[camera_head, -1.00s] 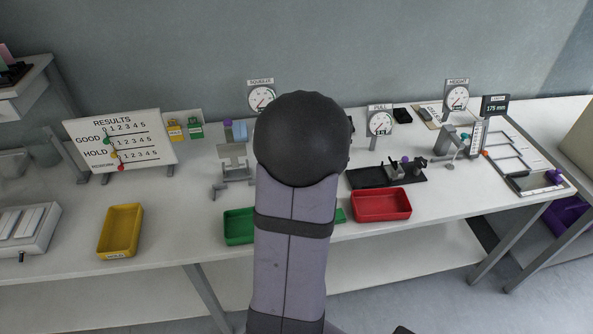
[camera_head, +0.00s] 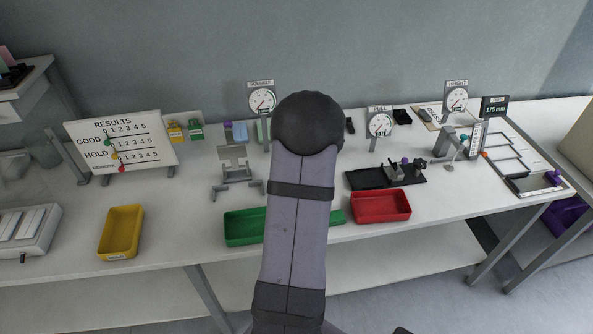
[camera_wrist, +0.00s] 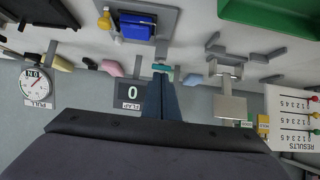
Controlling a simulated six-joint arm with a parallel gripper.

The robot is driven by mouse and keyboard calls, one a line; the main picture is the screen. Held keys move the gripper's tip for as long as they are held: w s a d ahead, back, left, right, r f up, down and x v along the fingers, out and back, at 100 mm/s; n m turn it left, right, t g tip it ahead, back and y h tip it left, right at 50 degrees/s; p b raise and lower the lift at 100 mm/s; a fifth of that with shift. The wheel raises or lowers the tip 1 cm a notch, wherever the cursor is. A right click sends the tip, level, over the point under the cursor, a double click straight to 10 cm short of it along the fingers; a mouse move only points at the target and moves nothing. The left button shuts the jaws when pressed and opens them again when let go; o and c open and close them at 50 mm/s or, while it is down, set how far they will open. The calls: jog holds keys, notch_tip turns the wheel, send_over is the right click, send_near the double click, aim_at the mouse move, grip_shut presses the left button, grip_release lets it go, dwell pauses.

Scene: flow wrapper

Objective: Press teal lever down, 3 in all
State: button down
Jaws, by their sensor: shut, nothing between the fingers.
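The teal lever (camera_wrist: 161,68) shows in the wrist view as a small teal piece right at the tips of my gripper. My gripper (camera_wrist: 160,78) is shut, with its dark fingers together and nothing held. I cannot tell whether the fingertips touch the lever. A dark counter display (camera_wrist: 131,93) beside the fingers reads 0. A blue block (camera_wrist: 137,25) sits in a grey fixture (camera_wrist: 168,22) close to the lever, with a yellow knob (camera_wrist: 104,19) beside it. In the head view my arm hides the lever and gripper.
The green tray (camera_head: 243,227) and red tray (camera_head: 381,206) stand along the bench front, the yellow tray (camera_head: 121,231) farther left. A grey stand (camera_head: 235,166), the results board (camera_head: 120,140) and the pull gauge (camera_head: 380,124) are nearby. The bench between yellow and green trays is clear.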

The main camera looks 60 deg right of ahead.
jog(key=shift+s+a+f, duration=0.1)
jog(key=shift+f, duration=0.15)
jog(key=f+b, duration=0.1)
jog(key=s+a+f+b, duration=0.1)
jog(key=f+b, duration=0.2)
jog(key=shift+s+a+f, duration=0.25)
jog(key=shift+r, duration=0.25)
dwell(0.8)
jog(key=shift+r+p, duration=0.6)
jog(key=shift+r, duration=0.05)
jog(key=v, duration=0.7)
dwell(0.5)
jog(key=shift+r, duration=0.15)
dwell(0.7)
